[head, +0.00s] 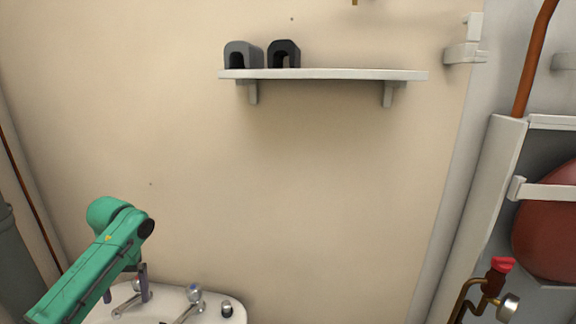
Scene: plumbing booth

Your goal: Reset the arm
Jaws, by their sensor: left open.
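My left arm comes in from the lower left as a green link. Its gripper (126,292) points down over the left part of the sink. Two dark purplish fingers show, apart from each other, with the arm link hiding part of them. I see nothing held between them. One finger overlaps a tap in the picture; I cannot tell whether they touch. My right arm and gripper are not in view.
A white sink (232,314) with taps (193,294) stands at the bottom left. A wall shelf (340,74) carries a grey arched piece (243,48) and a black one (285,47). A red-handled valve (501,266) and a red tank (550,230) are at right. The middle wall is clear.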

